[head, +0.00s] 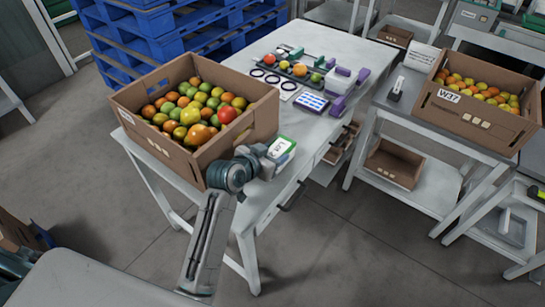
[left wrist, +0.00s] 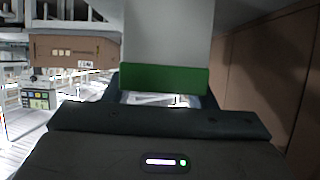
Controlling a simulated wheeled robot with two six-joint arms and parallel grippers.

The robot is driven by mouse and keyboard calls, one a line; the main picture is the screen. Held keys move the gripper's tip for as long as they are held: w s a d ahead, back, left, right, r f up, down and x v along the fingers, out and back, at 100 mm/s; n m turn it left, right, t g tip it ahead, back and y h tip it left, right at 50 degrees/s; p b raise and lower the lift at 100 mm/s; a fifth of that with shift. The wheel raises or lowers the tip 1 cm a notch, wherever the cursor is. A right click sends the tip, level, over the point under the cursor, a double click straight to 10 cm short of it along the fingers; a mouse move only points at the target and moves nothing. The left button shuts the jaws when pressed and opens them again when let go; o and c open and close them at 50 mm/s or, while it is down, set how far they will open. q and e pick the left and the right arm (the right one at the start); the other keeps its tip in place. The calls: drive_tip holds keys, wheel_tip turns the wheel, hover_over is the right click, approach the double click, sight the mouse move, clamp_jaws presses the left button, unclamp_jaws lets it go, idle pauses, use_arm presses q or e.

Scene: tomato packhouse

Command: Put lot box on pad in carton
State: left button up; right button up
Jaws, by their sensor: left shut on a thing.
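The lot box (head: 281,148) is a small white box with green on it, in my left gripper (head: 268,158). In the left wrist view the lot box (left wrist: 165,78) shows a pale face and a green band, held at the shut fingers. The box is beside the near right corner of the open brown carton (head: 222,147), outside its wall. Many red, orange, green and yellow tomatoes (head: 196,111) fill that carton, and I see no pad in it. The carton's brown wall (left wrist: 262,75) rises on the right in the left wrist view. My right gripper is not in view.
The white table (head: 340,47) holds a tomato tray (head: 294,71), black rings, a blue-and-white card (head: 312,101) and purple-handled tools behind the box. Another tomato carton marked W37 (head: 470,120) stands on the right table. Blue pallets (head: 150,45) are stacked behind.

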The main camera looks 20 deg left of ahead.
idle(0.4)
use_arm(q)
drive_tip(key=o, duration=1.1)
drive_tip(key=shift+f, duration=0.15)
